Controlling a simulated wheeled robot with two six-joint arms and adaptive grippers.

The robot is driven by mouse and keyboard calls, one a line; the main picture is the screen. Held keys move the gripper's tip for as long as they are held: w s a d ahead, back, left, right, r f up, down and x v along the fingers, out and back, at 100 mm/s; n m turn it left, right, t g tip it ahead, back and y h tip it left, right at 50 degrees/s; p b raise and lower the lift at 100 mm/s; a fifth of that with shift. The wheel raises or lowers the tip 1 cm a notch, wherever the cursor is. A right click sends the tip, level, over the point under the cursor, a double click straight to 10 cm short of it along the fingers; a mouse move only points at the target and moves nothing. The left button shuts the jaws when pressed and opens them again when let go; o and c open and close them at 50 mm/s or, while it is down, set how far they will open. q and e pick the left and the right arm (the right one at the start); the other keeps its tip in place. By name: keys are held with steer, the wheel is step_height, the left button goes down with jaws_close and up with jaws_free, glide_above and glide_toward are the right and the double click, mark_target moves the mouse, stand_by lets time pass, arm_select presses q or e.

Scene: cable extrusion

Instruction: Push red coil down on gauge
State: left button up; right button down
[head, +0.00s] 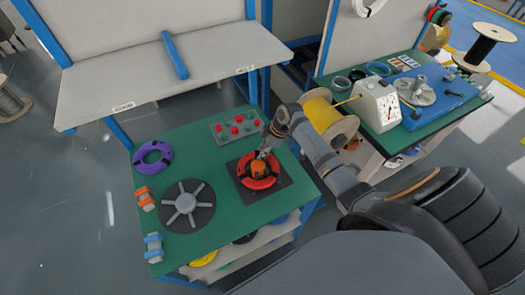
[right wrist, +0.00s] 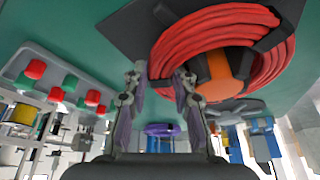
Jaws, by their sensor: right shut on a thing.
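The red coil (head: 258,183) with black ties lies around an orange and black hub (head: 258,168) on a dark square plate, the gauge (head: 283,192), on the green table. My right gripper (head: 265,153) is at the coil's far edge. In the right wrist view, the red coil (right wrist: 222,30) and hub (right wrist: 218,75) are close, and the right gripper (right wrist: 160,84) is shut on the coil's rim. Whether the coil lies flat against the plate is hard to tell. My left gripper is not in view.
A button panel (head: 234,127) stands behind the plate. A grey spoked disc (head: 187,206), a purple coil (head: 152,158) and orange and blue clamps lie to the left. A yellow spool (head: 325,118) and a white dial device (head: 377,104) are beyond my right arm.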

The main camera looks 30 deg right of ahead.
steer(key=shift+f, duration=0.45)
steer(key=shift+s+f, duration=0.1)
steer(key=shift+f, duration=0.05)
stand_by(1.1)
steer(key=c, duration=1.1)
jaws_free()
steer(key=shift+o, duration=0.4)
steer(key=shift+f, duration=0.15)
step_height(320, 180, up, 9)
steer(key=p, duration=0.8)
steer(key=shift+f, duration=0.2)
